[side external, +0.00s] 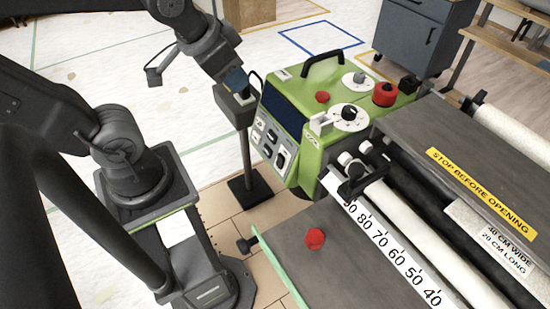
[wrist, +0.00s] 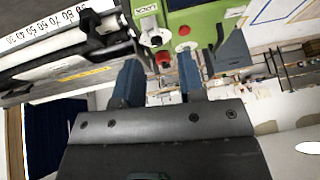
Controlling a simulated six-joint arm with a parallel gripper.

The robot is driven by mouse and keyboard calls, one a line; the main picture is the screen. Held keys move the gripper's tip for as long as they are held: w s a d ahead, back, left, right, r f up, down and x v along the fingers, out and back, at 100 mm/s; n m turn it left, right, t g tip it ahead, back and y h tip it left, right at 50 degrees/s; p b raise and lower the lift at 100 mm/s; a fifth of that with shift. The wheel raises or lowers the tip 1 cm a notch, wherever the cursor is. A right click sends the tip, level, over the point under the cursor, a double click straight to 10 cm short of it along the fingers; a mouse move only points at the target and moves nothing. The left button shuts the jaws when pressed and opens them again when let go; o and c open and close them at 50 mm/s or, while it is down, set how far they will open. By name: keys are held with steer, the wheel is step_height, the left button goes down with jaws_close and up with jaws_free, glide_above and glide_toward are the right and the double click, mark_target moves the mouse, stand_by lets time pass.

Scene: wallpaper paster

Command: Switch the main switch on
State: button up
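The green machine's control unit (side external: 318,150) stands in the middle of the side view. Its front panel (side external: 268,140) carries several dark switches, including a black rotary one (side external: 281,158). On top are a large red knob (side external: 383,94), a small red button (side external: 322,97) and a black knob on a white dial (side external: 348,113). I cannot read which control is the main switch. My gripper (side external: 240,84) is left of the panel, apart from it. In the wrist view my gripper (wrist: 159,76) has its blue fingers apart with nothing held; a red control (wrist: 163,58) shows beyond the gap.
A black carry handle (side external: 323,65) arches over the unit. Rollers and a grey cover (side external: 465,150) with a yellow warning label extend right. A stand with a dark foot (side external: 250,188) is close below my gripper.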

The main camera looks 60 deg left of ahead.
steer(key=w+a+f+m+y, duration=0.1)
steer(key=w+a+f, duration=0.1)
steer(key=w+a+f+m+y, duration=0.1)
steer(key=w+a+f, duration=0.1)
steer(key=a, duration=0.1)
steer(key=w+a+f+m, duration=0.1)
steer(key=w+a+f, duration=0.1)
steer(key=w+a, duration=0.1)
steer(key=shift+w+a+m+y, duration=0.1)
steer(key=shift+a+m+y, duration=0.1)
steer(key=shift+m+y, duration=0.15)
steer(key=c, duration=0.6)
steer(key=w+a+f+m, duration=0.1)
steer(key=f, duration=0.1)
steer(key=w+a+f+m, duration=0.1)
steer(key=f, duration=0.1)
steer(key=a+f+m, duration=0.2)
steer(key=shift+w+a+f+t, duration=0.1)
steer(key=shift+w+f+t, duration=0.05)
steer(key=shift+w+t, duration=0.25)
jaws_close()
steer(key=s+f+m+h, duration=0.2)
steer(key=f+m+h, duration=0.2)
steer(key=f, duration=0.4)
steer(key=s+d+f+m+g+h, duration=0.1)
steer(key=s+f+m+h, duration=0.2)
steer(key=f, duration=0.5)
steer(key=shift+s+d+m+h, duration=0.2)
steer(key=shift+m+h, duration=0.25)
steer(key=shift+m, duration=0.5)
